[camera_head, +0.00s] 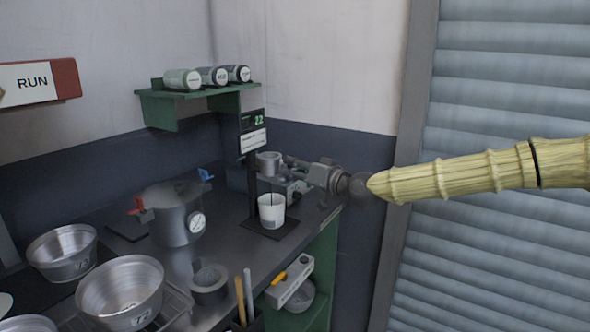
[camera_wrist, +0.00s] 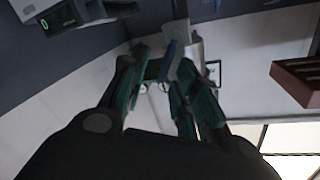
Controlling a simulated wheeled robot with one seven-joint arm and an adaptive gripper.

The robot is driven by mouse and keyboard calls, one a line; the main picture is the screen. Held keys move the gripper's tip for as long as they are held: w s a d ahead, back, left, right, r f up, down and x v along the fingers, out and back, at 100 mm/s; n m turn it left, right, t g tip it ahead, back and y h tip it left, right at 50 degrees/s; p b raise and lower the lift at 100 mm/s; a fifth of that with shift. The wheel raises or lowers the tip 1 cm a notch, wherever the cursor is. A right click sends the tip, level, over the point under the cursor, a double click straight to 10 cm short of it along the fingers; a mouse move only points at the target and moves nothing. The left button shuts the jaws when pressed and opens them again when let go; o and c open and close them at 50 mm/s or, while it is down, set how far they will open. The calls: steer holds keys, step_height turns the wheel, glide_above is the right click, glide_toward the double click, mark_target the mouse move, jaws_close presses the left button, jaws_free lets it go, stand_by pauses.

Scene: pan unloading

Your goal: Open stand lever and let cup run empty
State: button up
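A dark stand (camera_head: 252,190) with a display reading 22 rises from the counter at the back wall. A small grey cup (camera_head: 269,163) sits in its upper holder. A white cup (camera_head: 271,210) stands upright on the black base below. My gripper (camera_head: 292,177) reaches in from the right, beside the upper cup. In the wrist view my gripper's two dark green fingers (camera_wrist: 163,72) are apart, with pale wall showing between them. A small blue piece shows near the right fingertip; I cannot tell whether it is the lever or whether it touches. The cup's contents are hidden.
Metal bowls (camera_head: 121,293) fill the front left. A green shelf (camera_head: 200,92) with jars hangs above. A grey box (camera_head: 291,281) sits low at right.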

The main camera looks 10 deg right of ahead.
steer(key=shift+s, duration=0.1)
steer(key=v, duration=1.1)
steer(key=shift+s+d, duration=0.25)
steer(key=shift+s, duration=0.1)
